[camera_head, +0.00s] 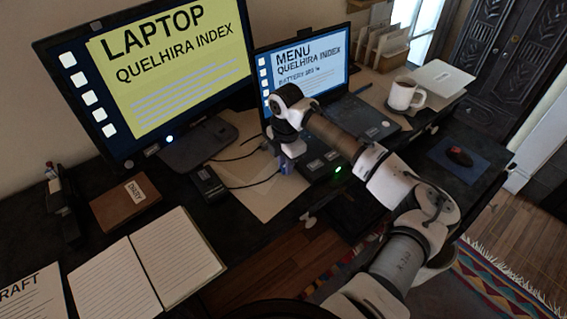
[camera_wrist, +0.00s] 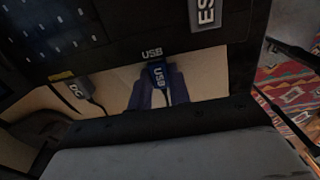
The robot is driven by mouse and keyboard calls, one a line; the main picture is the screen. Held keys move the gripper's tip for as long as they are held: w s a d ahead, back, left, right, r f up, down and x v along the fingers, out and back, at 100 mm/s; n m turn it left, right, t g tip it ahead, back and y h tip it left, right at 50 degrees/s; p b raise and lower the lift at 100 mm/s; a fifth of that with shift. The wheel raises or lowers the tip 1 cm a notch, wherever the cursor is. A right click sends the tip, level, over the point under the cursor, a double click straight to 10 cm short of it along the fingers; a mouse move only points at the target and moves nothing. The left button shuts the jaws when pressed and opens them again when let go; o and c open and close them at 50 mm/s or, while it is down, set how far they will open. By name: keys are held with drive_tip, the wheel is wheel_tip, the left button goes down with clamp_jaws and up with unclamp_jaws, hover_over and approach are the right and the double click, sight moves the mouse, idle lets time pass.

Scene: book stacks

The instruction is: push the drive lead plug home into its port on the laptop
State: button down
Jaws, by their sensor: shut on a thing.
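The laptop (camera_head: 376,127) stands open on the desk, its lit screen reading MENU. In the wrist view its dark edge (camera_wrist: 120,52) carries a printed USB label. My gripper (camera_wrist: 159,92) is shut on the plug, a finger on each side. In the head view my gripper (camera_head: 286,167) is low at the laptop's left side.
A plug marked DC (camera_wrist: 76,89) meets the same laptop edge left of the USB plug. A black box (camera_head: 208,184) with a cable lies left of my gripper. A monitor (camera_head: 150,75) stands behind, a mug (camera_head: 405,95) right of the laptop, and an open notebook (camera_head: 145,263) front left.

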drive_tip(key=shift+w+d, duration=0.15)
drive_tip(key=shift+d, duration=0.05)
drive_tip(key=c, duration=1.2)
unclamp_jaws()
drive_tip(key=shift+c, duration=0.2)
wheel_tip(320, 180, up, 14)
drive_tip(key=b, duration=0.2)
drive_tip(key=shift+f, duration=0.15)
